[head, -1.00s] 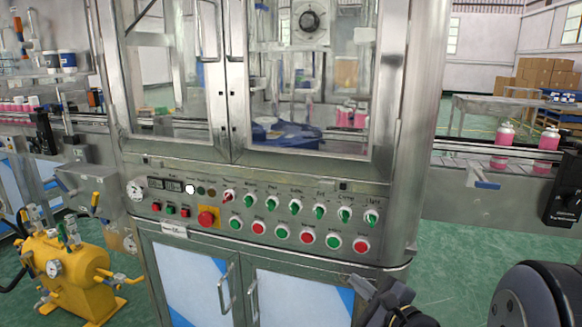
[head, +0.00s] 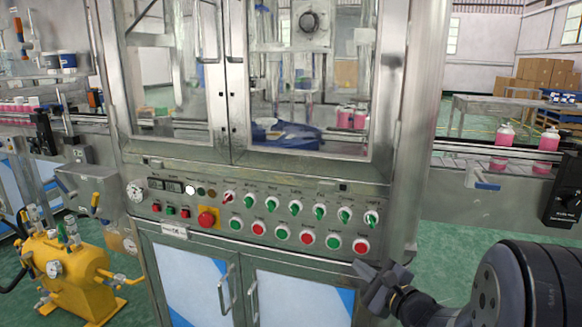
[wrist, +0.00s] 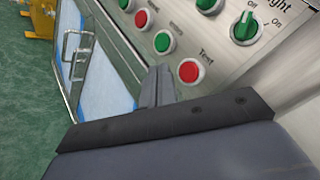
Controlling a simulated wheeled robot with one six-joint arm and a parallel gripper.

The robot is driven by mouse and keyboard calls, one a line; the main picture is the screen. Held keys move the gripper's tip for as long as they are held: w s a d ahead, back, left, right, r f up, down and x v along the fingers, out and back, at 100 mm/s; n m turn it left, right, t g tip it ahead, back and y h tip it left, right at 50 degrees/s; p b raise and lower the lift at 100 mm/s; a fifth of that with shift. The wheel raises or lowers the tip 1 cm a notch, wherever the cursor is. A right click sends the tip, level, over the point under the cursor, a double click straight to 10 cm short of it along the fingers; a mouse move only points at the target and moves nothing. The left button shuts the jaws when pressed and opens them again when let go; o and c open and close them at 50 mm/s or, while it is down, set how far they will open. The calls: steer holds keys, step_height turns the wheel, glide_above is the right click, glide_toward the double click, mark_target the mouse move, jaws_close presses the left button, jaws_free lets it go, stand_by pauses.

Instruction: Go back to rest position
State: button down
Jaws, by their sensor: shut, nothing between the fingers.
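My gripper (head: 368,287) is at the lower right of the head view, in front of the steel crimping machine's lower cabinet and below the right end of its control panel (head: 262,212). Its fingers are shut with nothing between them. In the wrist view the closed fingers (wrist: 158,88) point toward the panel face, beside a red button (wrist: 191,71) marked Test. A green knob (wrist: 245,27) labelled Light is above right in that view. I cannot tell the exact gap between the fingers and the panel.
A yellow pressure tank (head: 65,270) with gauges stands on the green floor at left. Conveyors with pink bottles (head: 503,146) run on both sides of the machine. Cabinet door handles (head: 228,291) stick out below the panel.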

steer(key=shift+r+p, duration=0.2)
steer(key=shift+p, duration=0.7)
steer(key=shift+p, duration=0.4)
